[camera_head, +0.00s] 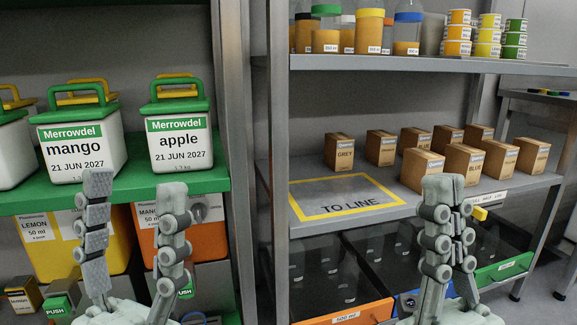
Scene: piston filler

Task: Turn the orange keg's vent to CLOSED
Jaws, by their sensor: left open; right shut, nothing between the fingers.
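My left gripper (134,190) is open, its fingers upright in front of the lower left shelf. Behind it, under the green shelf, stand a yellow-orange container (55,257) labelled LEMON 50 ml and a deeper orange container (204,239). The latter's label starts with MAN and is partly covered by a finger. No label reading orange shows, and I cannot tell which one is the orange keg. No CLOSED marking is legible. My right gripper (446,188) is shut and empty before the right shelf.
White Merrowdel tubs, mango (80,150) and apple (180,142), stand on the green shelf (205,170). A grey post (231,110) divides the shelving. Several brown boxes (340,153) stand behind the bare TO LINE area (345,197). Green PUSH parts (59,302) sit low at left.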

